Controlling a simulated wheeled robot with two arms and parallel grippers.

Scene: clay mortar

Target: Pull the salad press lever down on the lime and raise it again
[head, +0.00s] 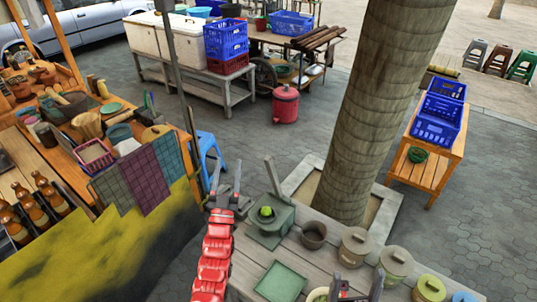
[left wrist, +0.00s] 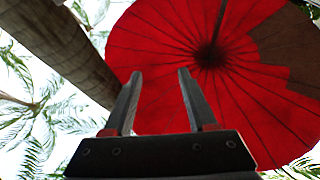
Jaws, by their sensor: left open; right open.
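The salad press (head: 270,238) is a green block on the grey wooden table. The lime (head: 266,211) sits on its top. A grey lever (head: 272,176) stands upright at the back of the press. My left gripper (head: 227,172) points upward to the left of the press, open and empty, apart from the lever. In the left wrist view, its two fingers (left wrist: 158,100) are spread with nothing between them. My right gripper (head: 358,278) is open at the bottom edge, partly cut off, in front of the press and to its right.
A dark pot (head: 314,234) and several lidded pots, such as a brown one (head: 355,246), stand right of the press. A green tray (head: 280,283) lies in front. A thick trunk (head: 370,110) rises behind the table. A red umbrella (left wrist: 165,50) is overhead.

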